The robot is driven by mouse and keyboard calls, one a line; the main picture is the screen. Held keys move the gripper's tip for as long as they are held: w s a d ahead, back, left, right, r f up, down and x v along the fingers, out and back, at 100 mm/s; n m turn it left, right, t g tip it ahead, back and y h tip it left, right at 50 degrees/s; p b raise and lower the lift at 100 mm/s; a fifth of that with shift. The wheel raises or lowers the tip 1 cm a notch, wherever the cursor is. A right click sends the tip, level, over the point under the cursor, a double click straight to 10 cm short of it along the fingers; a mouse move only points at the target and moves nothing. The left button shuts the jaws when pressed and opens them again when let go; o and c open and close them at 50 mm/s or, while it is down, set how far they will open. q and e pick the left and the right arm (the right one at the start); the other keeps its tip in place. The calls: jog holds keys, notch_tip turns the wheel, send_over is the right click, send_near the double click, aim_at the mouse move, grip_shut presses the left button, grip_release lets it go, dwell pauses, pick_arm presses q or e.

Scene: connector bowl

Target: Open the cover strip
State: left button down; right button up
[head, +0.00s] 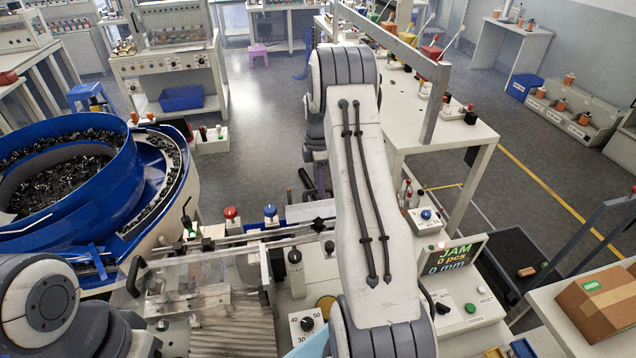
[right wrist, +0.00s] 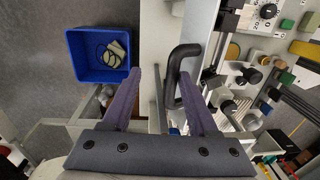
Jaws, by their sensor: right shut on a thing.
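My right gripper (head: 318,178) is beyond the bench's rails in the head view, partly hidden by my own arm. In the right wrist view its two purple fingers (right wrist: 160,75) are shut on a bent black handle (right wrist: 185,52). The handle lies against the inner side of the right finger there. A long pale grey strip (right wrist: 202,28), which looks like the cover strip, runs beside the handle. Whether it has lifted, I cannot tell. In the head view long rails (head: 262,238) run from the blue bowl (head: 128,190) toward my arm. My left gripper is not in view.
A display (head: 455,255) reads JAM, 0 pcs, 0 mm. A blue bin (right wrist: 100,55) with cable loops shows in the right wrist view.

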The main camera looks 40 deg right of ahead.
jog(key=shift+w+d+r, duration=0.1)
jog(key=shift+d, duration=0.05)
notch_tip(320, 180, up, 10)
jog(key=b, duration=0.3)
jog(key=shift+w+r, duration=0.15)
jog(key=shift+w, duration=0.1)
